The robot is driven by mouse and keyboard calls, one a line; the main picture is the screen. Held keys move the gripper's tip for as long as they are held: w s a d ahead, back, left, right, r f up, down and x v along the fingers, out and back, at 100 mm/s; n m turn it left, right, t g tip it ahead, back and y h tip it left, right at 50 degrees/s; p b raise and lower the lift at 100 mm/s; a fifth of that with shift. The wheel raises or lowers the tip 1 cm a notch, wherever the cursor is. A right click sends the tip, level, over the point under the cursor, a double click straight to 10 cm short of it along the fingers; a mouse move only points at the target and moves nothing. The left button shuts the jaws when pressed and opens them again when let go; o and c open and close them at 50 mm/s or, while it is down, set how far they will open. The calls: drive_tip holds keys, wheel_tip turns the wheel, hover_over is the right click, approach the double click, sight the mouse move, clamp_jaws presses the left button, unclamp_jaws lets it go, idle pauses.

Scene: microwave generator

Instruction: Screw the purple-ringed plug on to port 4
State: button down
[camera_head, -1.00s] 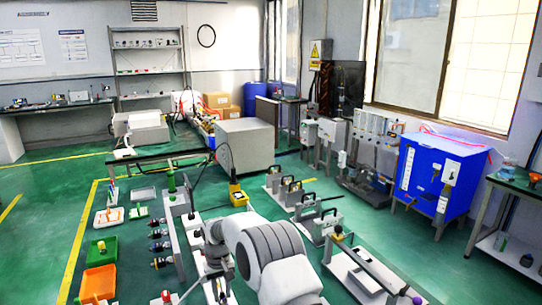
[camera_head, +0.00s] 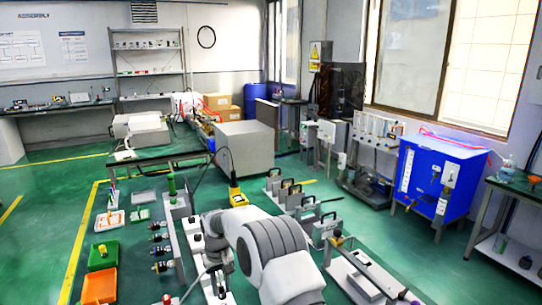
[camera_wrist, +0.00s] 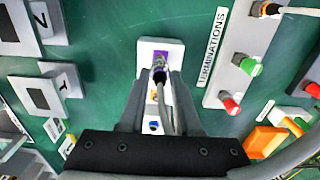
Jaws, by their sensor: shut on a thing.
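In the wrist view my gripper (camera_wrist: 161,82) is shut on a plug with a grey cable (camera_wrist: 166,112). Purple (camera_wrist: 160,58) shows around the plug's front end. The plug's tip is over the far end of a narrow white port strip (camera_wrist: 147,46). I cannot tell whether it is seated or only touching. Nearer on the strip are a gold port (camera_wrist: 154,96) and a blue port (camera_wrist: 154,126), partly between my fingers. No port number is legible. In the head view my arm hides the gripper and plug.
Right of the strip is a "TERMINATIONS" label (camera_wrist: 212,46) beside a pale strip with a green cap (camera_wrist: 250,66) and a red cap (camera_wrist: 231,105). Grey blocks (camera_wrist: 45,93) stand to the left. Bare green surface (camera_wrist: 105,70) lies left of the strip.

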drive_tip(key=shift+r+p, duration=0.35)
drive_tip(key=shift+r, duration=0.5)
drive_tip(key=shift+s+a+f+b, duration=0.1)
drive_tip(key=shift+s+a+b, duration=0.1)
drive_tip(key=shift+s, duration=0.6)
drive_tip(key=shift+s+a+f+b, duration=0.1)
drive_tip(key=shift+s+a+b, duration=0.15)
drive_tip(key=shift+s, duration=0.55)
drive_tip(key=shift+s+a+f+b, duration=0.1)
drive_tip(key=shift+s+a+b, duration=0.1)
drive_tip(key=shift+s, duration=0.6)
drive_tip(key=shift+s, duration=0.1)
drive_tip(key=shift+s+a+f+b, duration=0.1)
drive_tip(key=shift+s+a+b, duration=0.1)
drive_tip(key=shift+s, duration=0.55)
drive_tip(key=shift+s+a+b, duration=0.15)
drive_tip(key=shift+s+a, duration=0.1)
drive_tip(key=shift+s, duration=0.55)
drive_tip(key=shift+s+a+f+b, duration=0.1)
drive_tip(key=shift+s+a+b, duration=0.1)
drive_tip(key=shift+s, duration=0.55)
drive_tip(key=shift+s+a+f+b, duration=0.1)
drive_tip(key=shift+s+a+b, duration=0.1)
drive_tip(key=shift+s, duration=0.6)
drive_tip(key=shift+s+a+b, duration=0.15)
drive_tip(key=shift+s+a, duration=0.1)
drive_tip(key=shift+s, duration=0.55)
drive_tip(key=shift+s+a+f+b, duration=0.1)
drive_tip(key=shift+s+a+b, duration=0.1)
drive_tip(key=shift+s, duration=0.6)
